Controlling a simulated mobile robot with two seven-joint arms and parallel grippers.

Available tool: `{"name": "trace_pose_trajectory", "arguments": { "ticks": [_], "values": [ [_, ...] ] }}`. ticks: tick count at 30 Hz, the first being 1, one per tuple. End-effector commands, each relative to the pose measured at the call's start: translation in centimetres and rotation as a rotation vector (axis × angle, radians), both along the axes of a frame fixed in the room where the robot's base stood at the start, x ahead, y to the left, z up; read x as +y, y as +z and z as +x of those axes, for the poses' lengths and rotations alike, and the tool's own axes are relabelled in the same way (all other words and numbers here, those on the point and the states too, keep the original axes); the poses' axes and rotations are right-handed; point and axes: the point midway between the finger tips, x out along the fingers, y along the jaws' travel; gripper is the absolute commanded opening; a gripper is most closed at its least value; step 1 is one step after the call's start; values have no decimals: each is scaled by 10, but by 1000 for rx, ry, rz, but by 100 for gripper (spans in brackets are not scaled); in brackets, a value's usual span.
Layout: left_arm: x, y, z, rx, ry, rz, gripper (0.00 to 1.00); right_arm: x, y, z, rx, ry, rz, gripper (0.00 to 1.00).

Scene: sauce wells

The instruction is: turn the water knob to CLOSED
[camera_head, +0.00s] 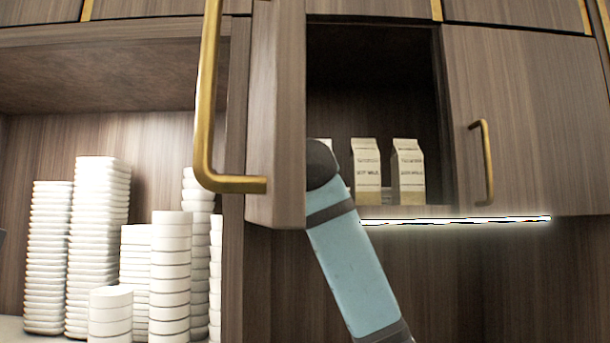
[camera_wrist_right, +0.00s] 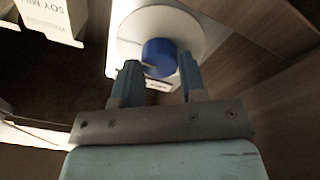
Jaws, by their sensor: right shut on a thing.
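The blue water knob (camera_wrist_right: 159,55) sits on a round white disc (camera_wrist_right: 190,24) in the right wrist view. My right gripper (camera_wrist_right: 158,68) has its two blue-grey fingers on either side of the knob and is shut on it. A small light patch with dark marks shows below the knob between the fingers, too small to read. The knob's setting cannot be told. In the head view my teal right arm reaches up to the open cabinet, and its gripper and the knob are hidden. My left gripper is in neither view.
An open cabinet door (camera_head: 277,120) with a brass handle (camera_head: 207,100) stands just left of my arm. Soy milk cartons (camera_head: 366,170) stand inside the cabinet; one carton (camera_wrist_right: 52,18) is left of the knob. Stacked white dishes (camera_head: 98,240) fill the left shelf. A light strip (camera_head: 460,221) runs below.

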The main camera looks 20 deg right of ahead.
Motion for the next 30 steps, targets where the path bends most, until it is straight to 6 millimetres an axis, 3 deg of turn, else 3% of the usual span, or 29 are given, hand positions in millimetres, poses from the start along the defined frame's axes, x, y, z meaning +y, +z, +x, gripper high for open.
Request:
{"name": "trace_pose_trajectory", "arguments": {
  "ticks": [2,3,6,14,19,30],
  "values": [
    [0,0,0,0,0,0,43,0,0,0,0,0,1,14],
    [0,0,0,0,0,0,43,0,0,0,0,0,1,45],
    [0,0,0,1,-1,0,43,0,0,0,0,0,0,64],
    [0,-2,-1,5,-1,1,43,0,1,0,0,0,0,64],
    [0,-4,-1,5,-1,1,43,0,16,0,-2,0,1,64],
    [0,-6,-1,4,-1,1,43,0,103,-1,-2,0,1,64]
  ]
}}
